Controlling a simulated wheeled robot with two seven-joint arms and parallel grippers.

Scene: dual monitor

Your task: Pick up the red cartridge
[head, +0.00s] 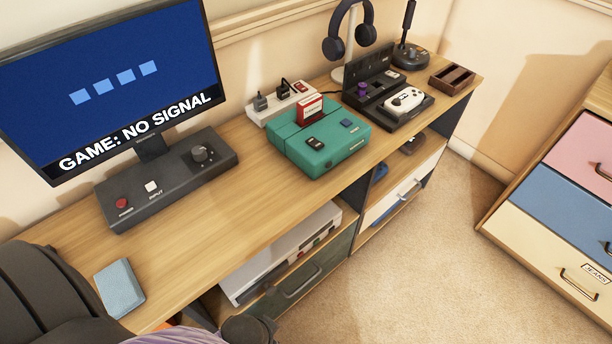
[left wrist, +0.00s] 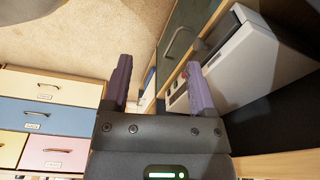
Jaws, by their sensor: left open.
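The red cartridge (head: 310,110) has a pale label and stands upright in the top of a teal game console (head: 325,155). The console is on the wooden desk, right of the monitor. My left gripper shows in the left wrist view with two purple fingers (left wrist: 160,68) spread apart and nothing between them. It points toward the drawers and shelf under the desk. The cartridge is not visible in that view. In the head view my dark left arm comes in at the bottom left, well away from the cartridge. My right gripper is not seen.
A monitor (head: 110,80) stands on a dark control base (head: 165,180). A power strip (head: 287,103) is behind the console. A dark dock with a white controller (head: 405,101), headphones (head: 348,40) and a joystick (head: 405,50) are to the right. A blue box (head: 119,287) lies at the desk's front left.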

